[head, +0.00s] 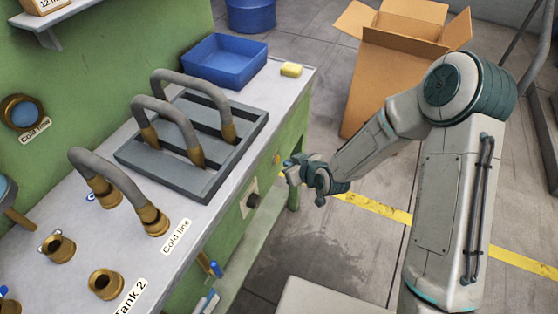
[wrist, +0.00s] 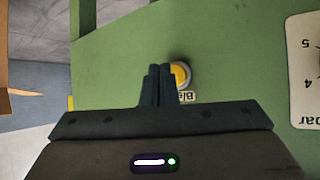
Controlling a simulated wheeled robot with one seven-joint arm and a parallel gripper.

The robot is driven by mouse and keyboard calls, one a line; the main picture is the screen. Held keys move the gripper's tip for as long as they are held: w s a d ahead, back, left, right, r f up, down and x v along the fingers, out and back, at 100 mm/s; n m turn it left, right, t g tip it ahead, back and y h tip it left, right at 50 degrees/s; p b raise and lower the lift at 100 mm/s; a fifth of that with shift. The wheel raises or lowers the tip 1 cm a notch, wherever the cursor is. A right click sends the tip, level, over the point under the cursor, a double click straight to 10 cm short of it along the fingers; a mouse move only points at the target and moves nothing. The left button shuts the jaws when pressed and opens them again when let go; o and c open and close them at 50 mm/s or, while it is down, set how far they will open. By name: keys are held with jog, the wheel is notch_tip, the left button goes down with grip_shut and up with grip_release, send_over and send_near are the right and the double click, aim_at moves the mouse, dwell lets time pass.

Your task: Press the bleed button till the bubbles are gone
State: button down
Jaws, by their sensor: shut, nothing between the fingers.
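The bleed button is a round yellow button (wrist: 181,75) on the green panel, with a partly hidden upside-down label "Ble..." beside it in the wrist view. In the head view it shows as a small orange-yellow spot (head: 276,158) on the bench's green front. My gripper (head: 288,168) is in front of that panel; its fingers are shut and empty. In the wrist view the fingertips (wrist: 160,69) overlap the button's left edge; I cannot tell whether they touch it. A round brass-rimmed blue window (head: 24,113), labelled "Cold line", is on the wall; I cannot make out bubbles in it.
A pale gauge face marked "bar" (wrist: 305,75) is right of the button. A dark knob (head: 253,200) juts from the bench front. A cardboard box (head: 385,85) stands behind.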

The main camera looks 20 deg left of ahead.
jog(key=shift+s+d, duration=0.2)
jog(key=shift+d, duration=2.3)
